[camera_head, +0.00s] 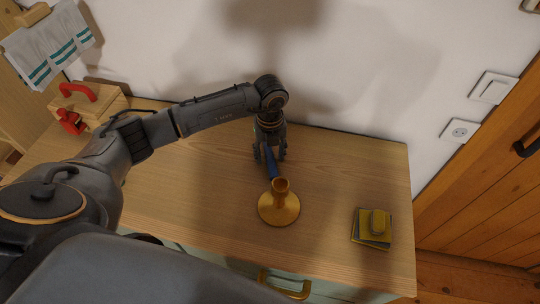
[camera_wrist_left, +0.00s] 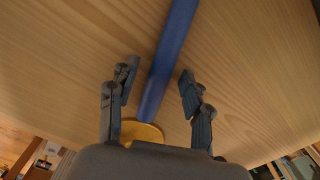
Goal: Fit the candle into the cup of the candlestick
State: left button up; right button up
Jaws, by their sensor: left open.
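The brass candlestick (camera_head: 279,208) stands upright on the wooden top, with its round base flat and its cup uppermost. The blue candle (camera_head: 272,170) is just behind it, its near end close to the cup in the picture; I cannot tell whether they touch. My left gripper (camera_head: 270,153) is over the candle's far part. In the left wrist view the candle (camera_wrist_left: 167,62) runs between the two spread fingers of my left gripper (camera_wrist_left: 159,73), with gaps on both sides. A brass disc, part of the candlestick (camera_wrist_left: 143,131), shows behind the palm. My right gripper is not in view.
The wooden top (camera_head: 345,175) is clear around the candlestick. A yellow and grey stack (camera_head: 373,228) lies at the right. A wooden box with red parts (camera_head: 85,103) is at the back left. The wall (camera_head: 370,70) rises behind, and a brass drawer handle (camera_head: 285,288) is in front.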

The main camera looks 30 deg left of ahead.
pick_arm(q)
grip_shut()
jog(key=shift+r, duration=0.1)
